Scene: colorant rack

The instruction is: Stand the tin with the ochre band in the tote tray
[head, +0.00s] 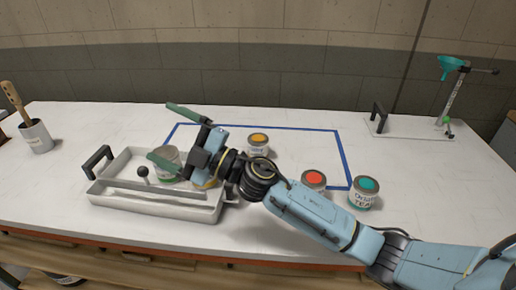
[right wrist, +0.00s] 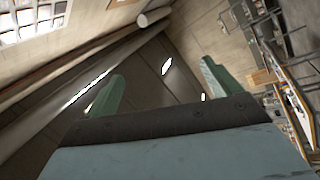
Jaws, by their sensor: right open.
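The tote tray (head: 150,200) is a pale grey open carrier at the left front of the bench. A grey tin (head: 169,155) with a green lower edge stands in it. A second tin (head: 207,184) with an ochre band shows at the tray's right part, mostly hidden behind my right wrist; whether it stands fully upright I cannot tell. My right gripper (head: 174,136) is open and empty above the tray, its fingers wide apart and pointing left. In the right wrist view the fingers (right wrist: 160,85) have nothing between them. My left gripper is not in view.
A tin with an orange-yellow lid (head: 258,140) stands inside the blue tape outline (head: 345,160). A brush pot (head: 37,137) is far left, a stand (head: 445,110) far right. The back middle is clear.

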